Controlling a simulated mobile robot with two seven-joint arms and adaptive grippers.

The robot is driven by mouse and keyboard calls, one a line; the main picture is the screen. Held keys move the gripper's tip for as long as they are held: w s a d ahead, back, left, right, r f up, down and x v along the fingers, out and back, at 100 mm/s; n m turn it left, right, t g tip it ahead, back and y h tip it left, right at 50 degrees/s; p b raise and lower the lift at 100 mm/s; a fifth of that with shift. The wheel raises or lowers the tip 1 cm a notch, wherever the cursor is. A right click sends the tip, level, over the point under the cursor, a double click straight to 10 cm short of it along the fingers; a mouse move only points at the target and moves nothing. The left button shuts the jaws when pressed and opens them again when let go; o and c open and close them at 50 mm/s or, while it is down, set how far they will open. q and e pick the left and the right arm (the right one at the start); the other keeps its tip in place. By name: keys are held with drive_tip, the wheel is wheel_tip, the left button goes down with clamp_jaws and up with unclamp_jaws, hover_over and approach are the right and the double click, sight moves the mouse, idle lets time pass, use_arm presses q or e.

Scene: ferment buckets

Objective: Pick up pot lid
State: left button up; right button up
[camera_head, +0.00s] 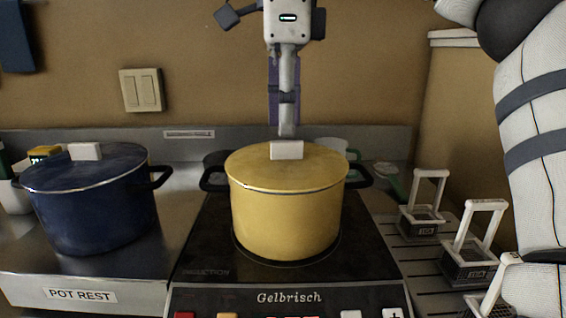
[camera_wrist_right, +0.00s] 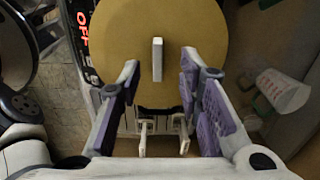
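The yellow pot (camera_head: 285,222) stands on the induction hob with its yellow lid (camera_head: 248,170) on. A white block handle (camera_head: 287,150) stands on top of the lid. In the right wrist view the lid (camera_wrist_right: 205,25) fills the upper middle, with the handle (camera_wrist_right: 157,60) upright between my fingers. My right gripper (camera_head: 287,128) points down just above and behind the handle in the head view. In the right wrist view the right gripper (camera_wrist_right: 160,66) is open, with a gap on both sides of the handle. My left gripper is out of view.
A lidded blue pot (camera_head: 92,205) stands on the pot rest at the left. Several small wire baskets (camera_head: 423,207) with tall handles stand right of the hob (camera_head: 200,245). My right arm takes up the right edge.

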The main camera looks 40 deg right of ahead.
sight(287, 154)
drive_tip(key=f, duration=0.3)
drive_tip(key=shift+s+f, duration=0.2)
drive_tip(key=shift+f, duration=0.05)
clamp_jaws()
drive_tip(key=shift+r, duration=0.1)
